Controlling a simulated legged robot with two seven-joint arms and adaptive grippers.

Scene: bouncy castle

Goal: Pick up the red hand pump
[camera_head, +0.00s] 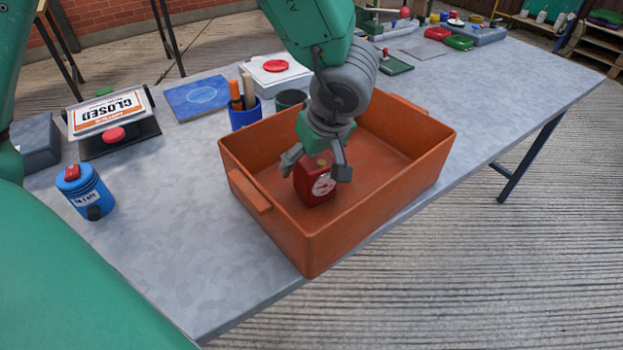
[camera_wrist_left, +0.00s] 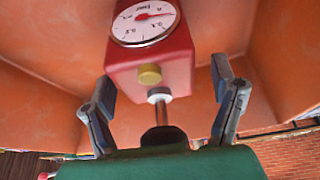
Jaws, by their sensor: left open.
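The red hand pump (camera_head: 314,183), a boxy red body with a white dial gauge, stands inside the orange crate (camera_head: 325,238) near its left part. My left gripper (camera_head: 316,167) reaches down into the crate from above, with its fingers apart on either side of the pump's top. In the left wrist view the red pump (camera_wrist_left: 150,72) shows its gauge, a brass knob and a short shaft, between the two open fingers (camera_wrist_left: 162,88). I see gaps between the fingers and the pump body there. The pump's base is partly hidden. My right gripper is not in view.
A blue canister (camera_head: 85,190) with a red top stands at left, near a CLOSED sign (camera_head: 108,110). A blue cup (camera_head: 244,117) with tools stands behind the crate. The grey table (camera_head: 190,250) is clear at front left.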

